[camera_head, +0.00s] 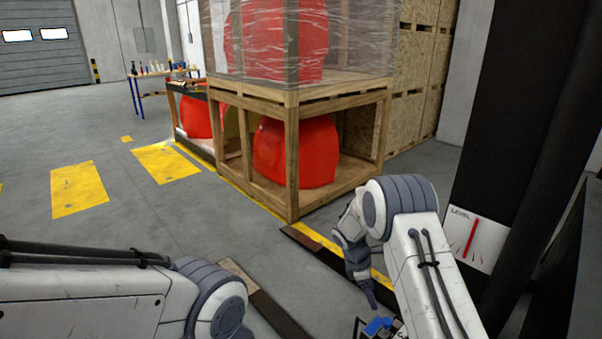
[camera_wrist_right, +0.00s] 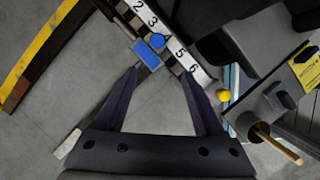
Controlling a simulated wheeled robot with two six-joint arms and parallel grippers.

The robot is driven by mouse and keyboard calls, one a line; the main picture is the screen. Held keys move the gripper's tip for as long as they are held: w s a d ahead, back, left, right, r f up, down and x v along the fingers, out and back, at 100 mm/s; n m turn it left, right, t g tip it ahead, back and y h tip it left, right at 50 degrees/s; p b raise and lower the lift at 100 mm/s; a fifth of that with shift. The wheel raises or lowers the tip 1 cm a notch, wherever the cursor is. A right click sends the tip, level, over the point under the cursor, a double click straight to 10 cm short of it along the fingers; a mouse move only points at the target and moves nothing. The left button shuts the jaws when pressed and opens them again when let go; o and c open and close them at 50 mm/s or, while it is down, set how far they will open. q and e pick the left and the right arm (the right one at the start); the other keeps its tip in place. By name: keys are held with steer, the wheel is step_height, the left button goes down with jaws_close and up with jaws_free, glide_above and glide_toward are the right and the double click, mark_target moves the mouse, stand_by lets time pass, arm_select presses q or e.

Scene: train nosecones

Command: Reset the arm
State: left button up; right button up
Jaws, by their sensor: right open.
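My right arm (camera_head: 420,270) rises from the bottom of the head view and bends down at its elbow. My right gripper (camera_head: 369,296) points downward there, partly seen. In the right wrist view its two dark fingers (camera_wrist_right: 160,74) are spread apart with nothing between them. Past the fingertips are a blue block (camera_wrist_right: 146,54) and a strip with numbers (camera_wrist_right: 178,50); the gripper looks apart from both. My left arm (camera_head: 90,295) shows at the lower left of the head view, and its gripper is out of the picture.
Wooden crates (camera_head: 292,150) holding red nosecones (camera_head: 297,150) stand ahead. A dark column (camera_head: 510,110) and a panel marked LEVEL (camera_head: 474,238) are close on the right. Open grey floor (camera_head: 120,220) lies left.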

steer(key=s+a+r+m+t+y+p, duration=0.1)
steer(key=s+a+r+m, duration=0.1)
steer(key=s+a+r, duration=0.7)
steer(key=s+a+r+m+y+p, duration=0.1)
steer(key=s+a+r+m+p, duration=0.1)
steer(key=s+a+r, duration=0.5)
steer(key=s+a+r+m+y, duration=0.1)
steer(key=s+r, duration=0.3)
steer(key=s, duration=0.5)
steer(key=s+a+r+m+y+p, duration=0.1)
steer(key=s+r, duration=0.4)
steer(key=s, duration=0.5)
steer(key=a+m+y, duration=0.1)
steer(key=a+m, duration=0.1)
steer(key=shift+r+m+g, duration=0.3)
steer(key=shift+m, duration=0.1)
